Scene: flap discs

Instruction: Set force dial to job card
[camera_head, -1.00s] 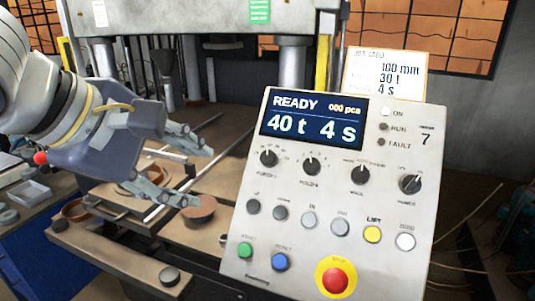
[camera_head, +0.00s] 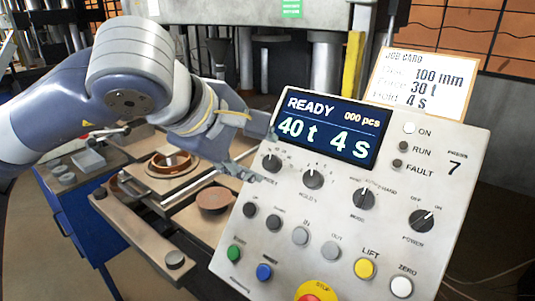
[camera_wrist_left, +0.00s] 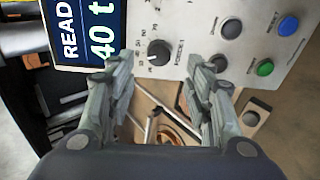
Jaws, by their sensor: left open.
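The force dial (camera_head: 272,162) is a black knob at the upper left of the sloped control panel, below the display (camera_head: 327,127). The display reads READY, 000 pcs, 40 t and 4 s. The job card (camera_head: 421,84) behind the panel reads 100 mm, 30 t and 4 s. My left gripper (camera_head: 262,156) is open at the panel's left edge, close to the force dial. In the left wrist view the force dial (camera_wrist_left: 158,50) shows beyond and between the spread fingertips (camera_wrist_left: 160,65). I cannot tell whether they touch it. The right gripper is out of view.
The hold dial (camera_head: 313,178), mode dial (camera_head: 363,199) and power dial (camera_head: 422,220) sit to the right of the force dial. Push buttons and a red stop button (camera_head: 316,291) are below. The press bed with a round brown disc (camera_head: 214,200) lies left of the panel.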

